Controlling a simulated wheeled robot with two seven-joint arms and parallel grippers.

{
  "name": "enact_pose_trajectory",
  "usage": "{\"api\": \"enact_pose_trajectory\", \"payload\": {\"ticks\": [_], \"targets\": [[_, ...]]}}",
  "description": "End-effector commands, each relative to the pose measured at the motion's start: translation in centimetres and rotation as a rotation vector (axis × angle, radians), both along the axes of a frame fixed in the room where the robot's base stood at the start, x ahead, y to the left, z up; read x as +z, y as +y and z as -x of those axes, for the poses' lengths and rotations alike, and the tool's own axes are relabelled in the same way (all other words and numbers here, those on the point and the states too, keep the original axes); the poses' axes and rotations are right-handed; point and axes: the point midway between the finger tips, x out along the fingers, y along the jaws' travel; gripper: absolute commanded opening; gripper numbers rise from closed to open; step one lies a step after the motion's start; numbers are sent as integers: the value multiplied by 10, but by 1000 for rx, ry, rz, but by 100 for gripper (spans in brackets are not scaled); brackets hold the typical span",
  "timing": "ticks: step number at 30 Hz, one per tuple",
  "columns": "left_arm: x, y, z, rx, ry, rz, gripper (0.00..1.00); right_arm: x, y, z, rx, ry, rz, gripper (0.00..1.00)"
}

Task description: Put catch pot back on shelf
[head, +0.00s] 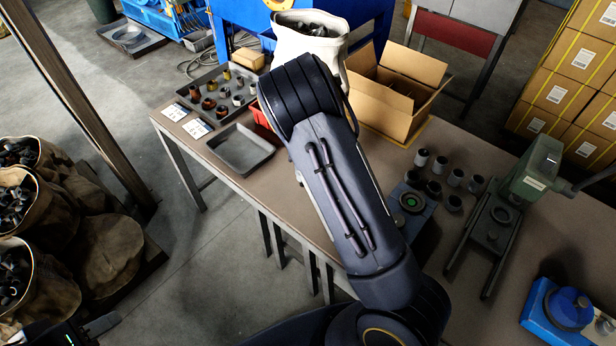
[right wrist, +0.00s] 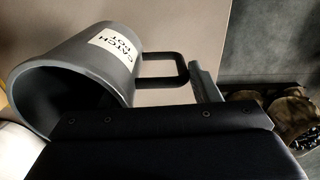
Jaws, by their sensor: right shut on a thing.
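The catch pot (right wrist: 75,85) is a dark grey pot with a white "CATCH POT" label, seen in the right wrist view lying tilted with its open mouth toward the lower left. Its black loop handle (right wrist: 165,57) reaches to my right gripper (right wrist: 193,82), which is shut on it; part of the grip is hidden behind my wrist. In the head view my right arm hides the pot and this gripper. My left gripper (head: 82,331) is at the bottom left edge of the head view, mostly cut off and dark. I cannot make out the shelf in either view.
The workbench (head: 480,150) holds a parts tray (head: 225,78), an empty grey tray (head: 240,152), a white sack (head: 300,45), an open carton (head: 390,95), a green press (head: 535,170) and several dark cylinders. Filled sacks (head: 35,290) stand on the left. Open floor lies between.

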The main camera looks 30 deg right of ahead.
Motion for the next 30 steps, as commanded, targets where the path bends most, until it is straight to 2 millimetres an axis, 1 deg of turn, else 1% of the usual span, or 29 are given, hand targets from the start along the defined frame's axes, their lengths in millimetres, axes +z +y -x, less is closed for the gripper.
{"api": "enact_pose_trajectory", "payload": {"ticks": [5, 9, 12, 22, 23, 27, 28, 30], "targets": [[2, 0, 0, 0, 0, 0, 36, -12, 5, 10, 1, 0, -1, 0], [6, 0, 0, 0, 0, 0, 36, -32, 4, 10, -2, 0, -1, 0], [7, 0, 0, 0, 0, 0, 36, -40, 5, 9, 0, -2, -1, 0], [7, 0, 0, 0, 0, 0, 36, -43, 5, 9, 1, -2, 0, 0], [7, 0, 0, 0, 0, 0, 36, -44, 5, 9, 1, -1, 0, 57], [7, 0, 0, 0, 0, 0, 36, -44, 5, 9, 1, 0, -1, 76], [7, 0, 0, 0, 0, 0, 36, -44, 5, 9, 1, 0, -1, 78], [7, 0, 0, 0, 0, 0, 36, -44, 5, 9, 1, 0, -1, 78]]}}
